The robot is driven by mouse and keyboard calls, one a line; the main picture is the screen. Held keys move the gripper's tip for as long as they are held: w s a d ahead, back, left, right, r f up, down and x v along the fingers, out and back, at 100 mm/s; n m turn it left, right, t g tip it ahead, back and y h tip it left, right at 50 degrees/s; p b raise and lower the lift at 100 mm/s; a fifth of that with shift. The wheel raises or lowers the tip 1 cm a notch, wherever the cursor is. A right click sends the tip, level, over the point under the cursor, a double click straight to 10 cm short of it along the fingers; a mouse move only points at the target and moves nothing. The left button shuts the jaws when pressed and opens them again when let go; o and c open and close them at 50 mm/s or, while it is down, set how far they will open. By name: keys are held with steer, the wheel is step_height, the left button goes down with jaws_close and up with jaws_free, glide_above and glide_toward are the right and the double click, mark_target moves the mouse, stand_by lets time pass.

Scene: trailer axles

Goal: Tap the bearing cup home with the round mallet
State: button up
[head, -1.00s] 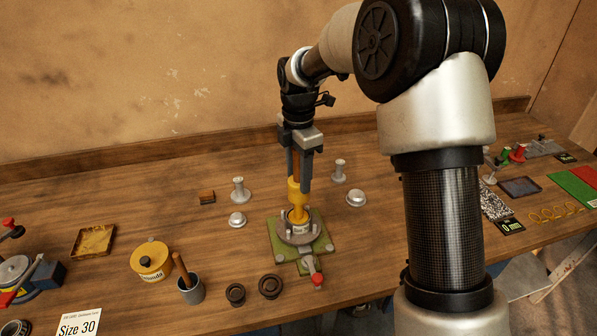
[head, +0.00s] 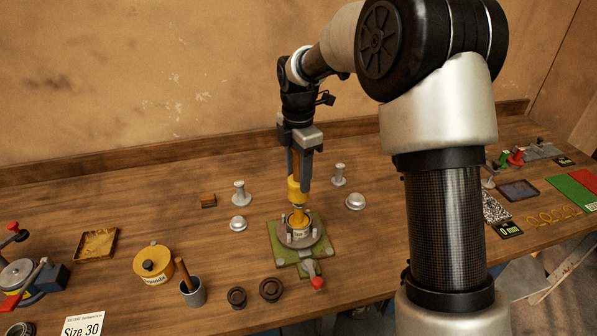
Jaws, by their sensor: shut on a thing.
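My gripper (head: 298,178) is shut on the round mallet (head: 297,190), which has a yellow head and hangs upright between the fingers. Directly below it, a yellow driver-like piece (head: 299,217) stands in the hub (head: 300,240). I cannot tell whether the mallet head touches this piece. The hub sits on a green fixture plate (head: 283,256) with a red-knobbed clamp (head: 318,283) at its front. The bearing cup is hidden or too small to make out inside the hub.
Silver stands and discs, such as one stand (head: 239,193), are around the fixture. Two dark rings (head: 271,289) lie in front. A yellow tin (head: 154,264) and a grey cup with a wooden-handled tool (head: 193,292) are at left.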

step_height(320, 180, down, 2)
steer(key=shift+f+b, duration=0.25)
steer(key=shift+b, duration=0.2)
steer(key=shift+r, duration=0.25)
steer(key=shift+c, duration=0.8)
steer(key=shift+o, duration=0.2)
steer(key=shift+r+p, duration=0.1)
steer(key=shift+p, duration=0.25)
steer(key=shift+r+p, duration=1.1)
steer(key=shift+r, duration=0.35)
steer(key=shift+f, duration=0.1)
